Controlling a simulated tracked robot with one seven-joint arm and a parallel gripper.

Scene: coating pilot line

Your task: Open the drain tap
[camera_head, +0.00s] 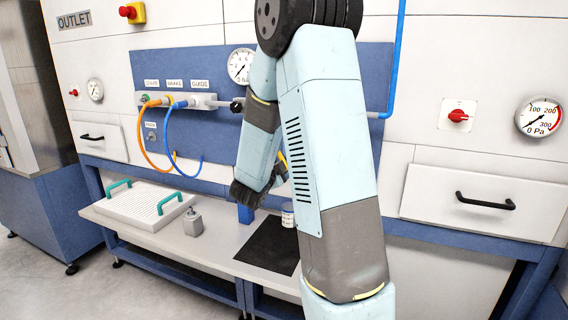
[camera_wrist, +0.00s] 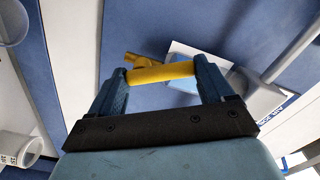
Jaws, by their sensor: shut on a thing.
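The yellow handle (camera_wrist: 165,71), which looks like the drain tap's lever, lies between the two blue fingers of my gripper (camera_wrist: 163,76) in the wrist view. My gripper is shut on it, with a finger at each end of the gripped stretch. The tap's body and how far the handle is turned are hard to tell.
Below the panel, a bench (camera_head: 222,250) carries a white tray with green handles (camera_head: 143,205), a grey bottle (camera_head: 193,222), a white tub (camera_head: 288,215) and a dark mat (camera_head: 270,245). Orange (camera_head: 145,150) and blue hoses (camera_head: 168,135) hang left of my arm. A drawer (camera_head: 480,202) is at right.

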